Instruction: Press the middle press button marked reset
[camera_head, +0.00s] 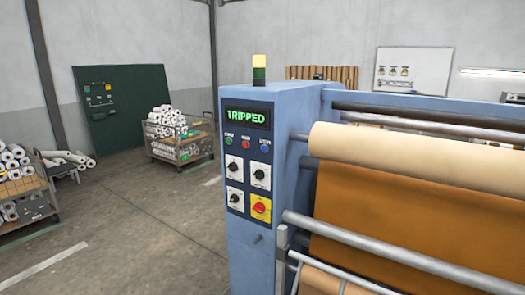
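The blue press cabinet (275,165) stands in the middle of the view with a dark control panel on its front. A lit display (247,116) at the top of the panel reads TRIPPED in green. Below it is a row of three round buttons: a green button (229,141) on the left, a red middle button (246,144), and a blue button (264,148) on the right. The small labels above them are too blurred to read surely. My gripper is not in view.
Below the buttons are three black rotary knobs (234,164) and a red knob on a yellow plate (261,208). Rollers with cream and brown sheet (410,220) and metal rails (375,245) lie right of the cabinet. Carts of rolls (178,150) stand left. Floor (150,225) before them is clear.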

